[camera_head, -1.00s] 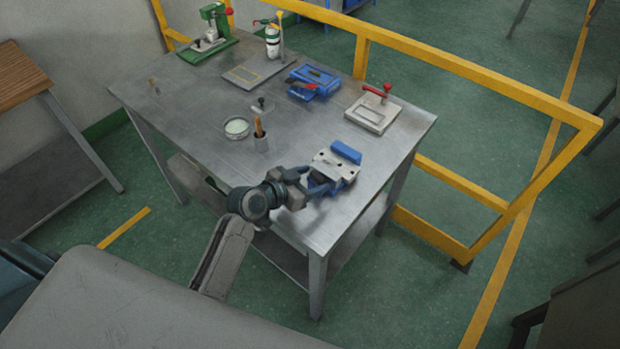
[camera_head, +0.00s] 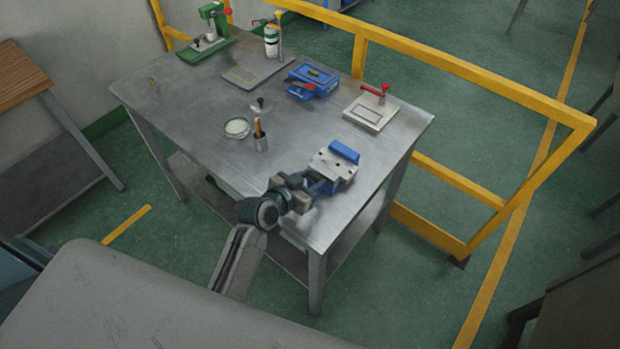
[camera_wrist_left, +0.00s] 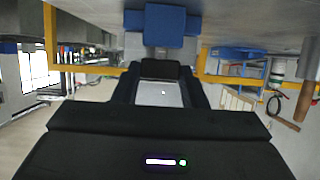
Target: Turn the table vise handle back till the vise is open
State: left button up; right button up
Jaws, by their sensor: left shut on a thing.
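The table vise (camera_head: 335,163) stands near the front right edge of the metal table. It has a blue body with a pale metal top and a blue jaw block. My left gripper (camera_head: 318,188) is at the vise's front side and is shut on the vise handle, which the fingers mostly hide. In the left wrist view, the blue vise part (camera_wrist_left: 162,22) is at the top centre, just beyond the gripper's fingers (camera_wrist_left: 165,70). I cannot tell the size of the jaw gap. My right gripper is not in view.
A yellow rail (camera_head: 470,75) runs behind and right.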

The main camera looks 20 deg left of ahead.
pick_arm(q)
jog(key=o, duration=1)
jog(key=shift+s+a+r, duration=0.1)
jog(key=shift+s+a, duration=0.1)
jog(key=shift+s, duration=0.35)
jog(key=b+v, duration=0.3)
jog(key=v, duration=0.6)
jog(key=shift+s+r, duration=0.25)
jog(key=shift+a, duration=0.1)
